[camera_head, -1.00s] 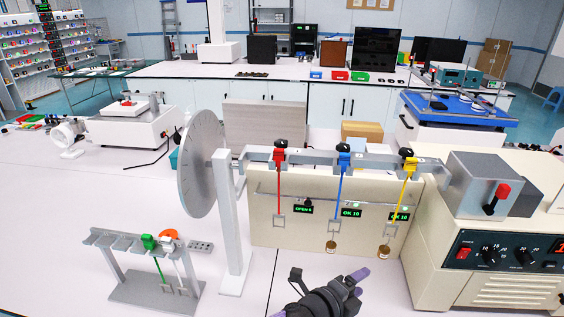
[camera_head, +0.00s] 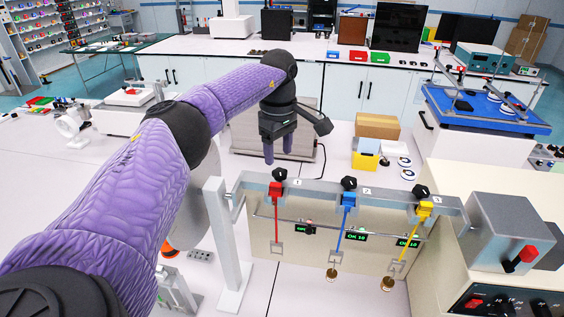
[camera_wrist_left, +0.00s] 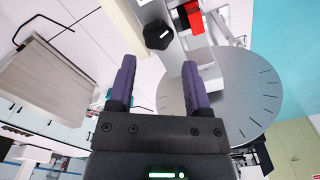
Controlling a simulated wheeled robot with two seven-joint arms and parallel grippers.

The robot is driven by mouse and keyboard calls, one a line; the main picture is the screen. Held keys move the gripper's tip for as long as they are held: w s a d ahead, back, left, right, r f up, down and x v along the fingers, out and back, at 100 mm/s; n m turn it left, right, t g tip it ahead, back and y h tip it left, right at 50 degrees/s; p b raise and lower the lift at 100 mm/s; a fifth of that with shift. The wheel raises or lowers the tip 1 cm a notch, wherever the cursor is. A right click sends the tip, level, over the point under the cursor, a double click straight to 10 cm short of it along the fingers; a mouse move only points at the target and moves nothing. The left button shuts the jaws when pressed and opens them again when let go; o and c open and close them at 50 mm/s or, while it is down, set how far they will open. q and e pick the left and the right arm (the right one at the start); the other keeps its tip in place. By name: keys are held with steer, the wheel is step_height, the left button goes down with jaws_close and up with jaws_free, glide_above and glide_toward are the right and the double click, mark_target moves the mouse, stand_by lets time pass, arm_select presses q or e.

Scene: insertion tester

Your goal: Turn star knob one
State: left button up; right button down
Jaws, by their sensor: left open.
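The black star knob one (camera_head: 279,174) sits on top of the red clamp (camera_head: 276,190) at the left end of the grey rail, beside the mark 1. My left gripper (camera_head: 278,150) is open and empty, fingers pointing down, just above this knob. In the left wrist view the knob (camera_wrist_left: 158,36) lies beyond and between the fingertips of the gripper (camera_wrist_left: 159,65), with the red clamp (camera_wrist_left: 195,18) to its right. The knob looks apart from both fingers. My right gripper is not in view.
Black knobs on the blue clamp (camera_head: 348,183) and yellow clamp (camera_head: 420,191) stand along the same rail (camera_head: 385,198). A graduated grey disc (camera_wrist_left: 235,90) is close on the right in the wrist view. A grey machine (camera_head: 505,225) stands at the right end. My left arm hides the table's left.

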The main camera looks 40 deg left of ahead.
mark_target(280, 172)
arm_select(q)
steer(key=shift+w+d+f, duration=0.1)
steer(key=shift+f, duration=2.25)
jaws_close()
